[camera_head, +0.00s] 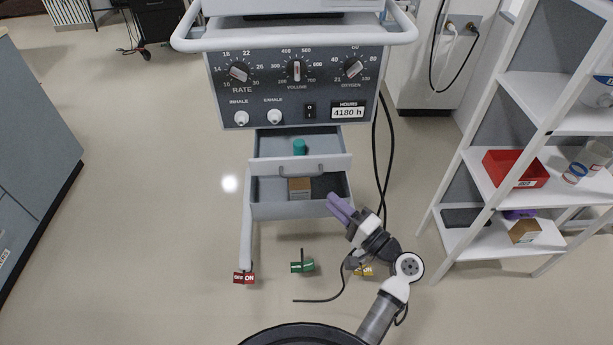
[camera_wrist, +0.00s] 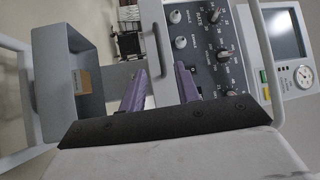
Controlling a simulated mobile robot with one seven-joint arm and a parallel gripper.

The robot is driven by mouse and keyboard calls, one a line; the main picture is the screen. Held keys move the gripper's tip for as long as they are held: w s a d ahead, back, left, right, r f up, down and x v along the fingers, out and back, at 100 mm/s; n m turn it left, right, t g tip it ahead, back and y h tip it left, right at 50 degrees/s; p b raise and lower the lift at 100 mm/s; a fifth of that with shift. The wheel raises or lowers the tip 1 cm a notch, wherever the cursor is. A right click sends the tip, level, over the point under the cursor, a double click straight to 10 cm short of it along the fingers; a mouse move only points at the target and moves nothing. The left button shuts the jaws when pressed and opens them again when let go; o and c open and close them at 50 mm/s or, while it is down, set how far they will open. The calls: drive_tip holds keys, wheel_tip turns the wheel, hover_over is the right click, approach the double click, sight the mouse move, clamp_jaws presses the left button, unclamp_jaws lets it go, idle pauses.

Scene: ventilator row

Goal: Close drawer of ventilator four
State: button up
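A ventilator with a grey dial panel (camera_head: 297,85) stands in front of me; I see no number four on it. Below the panel, its upper drawer (camera_head: 270,166) is pulled out, with a handle on its front and a teal item inside. The lower drawer (camera_head: 280,210) is also out, holding a brown box (camera_head: 299,187) and something dark. My gripper (camera_head: 340,206) has purple fingers and is by the lower drawer's right front corner. In the wrist view my gripper (camera_wrist: 160,88) has its fingers apart and empty, with the upper drawer's handle (camera_wrist: 158,40) beyond the gap.
A white shelf rack (camera_head: 480,185) with a red bin (camera_head: 515,168) stands at right. A grey cabinet (camera_head: 35,130) is at left. Brake pedals (camera_head: 302,266) and black cables (camera_head: 384,160) are near the ventilator's base. The floor to the left is clear.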

drive_tip(key=p+x, duration=0.2)
drive_tip(key=x, duration=0.8)
drive_tip(key=shift+w, duration=0.15)
drive_tip(key=shift+a, duration=0.1)
clamp_jaws()
